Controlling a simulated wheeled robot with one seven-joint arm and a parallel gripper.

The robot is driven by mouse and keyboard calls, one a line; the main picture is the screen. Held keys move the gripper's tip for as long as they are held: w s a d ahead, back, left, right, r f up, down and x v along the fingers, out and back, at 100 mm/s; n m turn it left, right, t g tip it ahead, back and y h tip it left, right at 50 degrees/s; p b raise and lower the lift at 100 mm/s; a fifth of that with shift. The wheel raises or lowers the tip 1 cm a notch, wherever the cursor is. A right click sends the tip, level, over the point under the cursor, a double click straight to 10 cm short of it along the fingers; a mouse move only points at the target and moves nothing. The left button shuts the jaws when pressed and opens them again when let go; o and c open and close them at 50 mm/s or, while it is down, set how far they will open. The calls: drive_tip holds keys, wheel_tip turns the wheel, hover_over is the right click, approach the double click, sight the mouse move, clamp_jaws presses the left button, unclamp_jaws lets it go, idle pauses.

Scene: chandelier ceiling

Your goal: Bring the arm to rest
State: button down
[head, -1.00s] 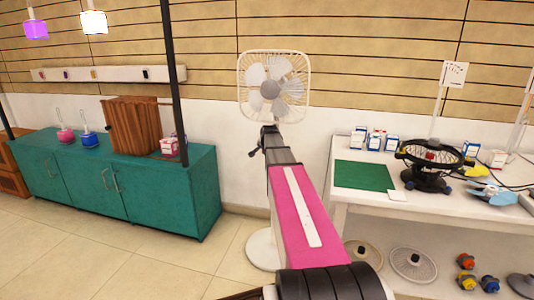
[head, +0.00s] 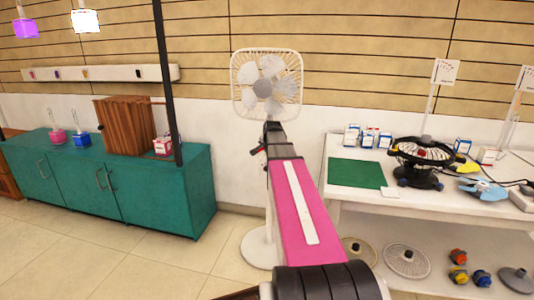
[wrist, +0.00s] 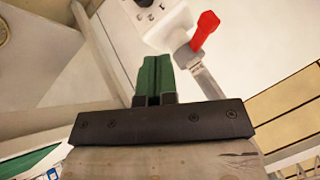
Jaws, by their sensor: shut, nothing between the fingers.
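My arm stretches straight ahead in the head view, with its pink link in the middle. My gripper (head: 273,128) is at its far end, small and dark, seen in front of the white standing fan (head: 266,84). In the wrist view my gripper (wrist: 158,66) shows its two green fingers side by side, pressed together with nothing between them. It holds nothing. The distance from the gripper to the fan cannot be told.
A teal cabinet (head: 130,190) stands at left, with a brown wooden box (head: 124,126) on it. A white workbench (head: 370,205) at right bears a black fan (head: 420,160) and a green mat (head: 357,173). A red part (wrist: 206,28) is near the fingers in the wrist view.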

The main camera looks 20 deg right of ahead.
drive_tip(key=v, duration=0.6)
drive_tip(key=s+a+f+n+g, duration=0.3)
drive_tip(key=s+a+f+n, duration=0.2)
drive_tip(key=s+a+f, duration=0.6)
drive_tip(key=s+a+f+n+g+y, duration=0.1)
drive_tip(key=s+a+f+n+g, duration=0.3)
drive_tip(key=s+a+f, duration=0.6)
drive_tip(key=s+f+n, duration=0.2)
drive_tip(key=s+f, duration=0.2)
drive_tip(key=f, duration=0.2)
drive_tip(key=shift+s+a+y, duration=0.3)
drive_tip(key=shift+a, duration=0.05)
